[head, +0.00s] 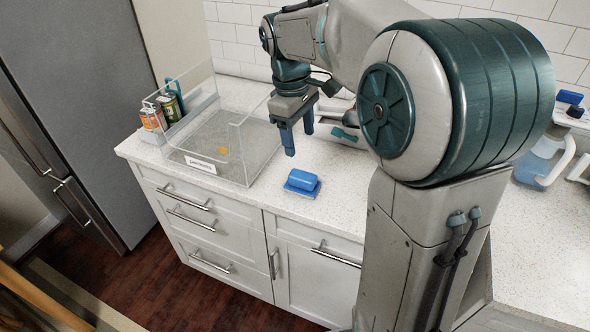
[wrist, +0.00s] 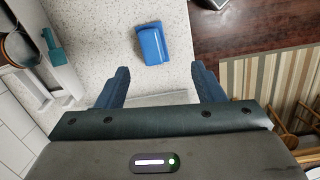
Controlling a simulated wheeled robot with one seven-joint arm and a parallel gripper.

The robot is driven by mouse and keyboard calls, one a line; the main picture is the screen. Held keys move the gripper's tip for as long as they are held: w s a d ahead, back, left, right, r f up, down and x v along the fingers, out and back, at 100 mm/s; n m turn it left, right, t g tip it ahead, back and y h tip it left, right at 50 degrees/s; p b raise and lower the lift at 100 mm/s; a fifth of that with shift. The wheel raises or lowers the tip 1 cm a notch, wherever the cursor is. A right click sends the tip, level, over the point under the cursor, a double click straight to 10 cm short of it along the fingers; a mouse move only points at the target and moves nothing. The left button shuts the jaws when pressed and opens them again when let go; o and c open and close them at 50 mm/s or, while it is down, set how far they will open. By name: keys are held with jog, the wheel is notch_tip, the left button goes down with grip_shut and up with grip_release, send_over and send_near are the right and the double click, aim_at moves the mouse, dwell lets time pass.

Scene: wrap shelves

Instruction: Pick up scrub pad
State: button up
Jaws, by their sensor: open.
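The scrub pad (head: 301,182) is a blue block with a wider, flat blue base, lying on the white speckled counter near its front edge. It also shows in the wrist view (wrist: 152,44), ahead of the fingertips and between their lines. My gripper (head: 299,138) points down above the counter, behind the pad in the head view, with its blue fingers apart. In the wrist view the open fingers (wrist: 160,74) have nothing between them and do not touch the pad.
A clear open-topped bin (head: 247,165) with a white label stands left of my gripper, holding a small orange item (head: 222,151). A caddy with several bottles (head: 160,112) is at its left. A grey holder (head: 338,127) stands behind. A blue jug (head: 540,160) is far right.

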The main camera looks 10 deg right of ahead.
aim_at(303, 175)
jog(key=shift+n+g, duration=0.3)
jog(key=shift+n, duration=0.5)
jog(key=f, duration=0.5)
jog(key=w+d+f, duration=0.1)
jog(key=f, duration=0.4)
jog(key=w+f, duration=0.1)
jog(key=f, duration=0.4)
jog(key=shift+w+d, duration=0.1)
jog(key=shift+d, duration=0.2)
jog(key=c, duration=1.1)
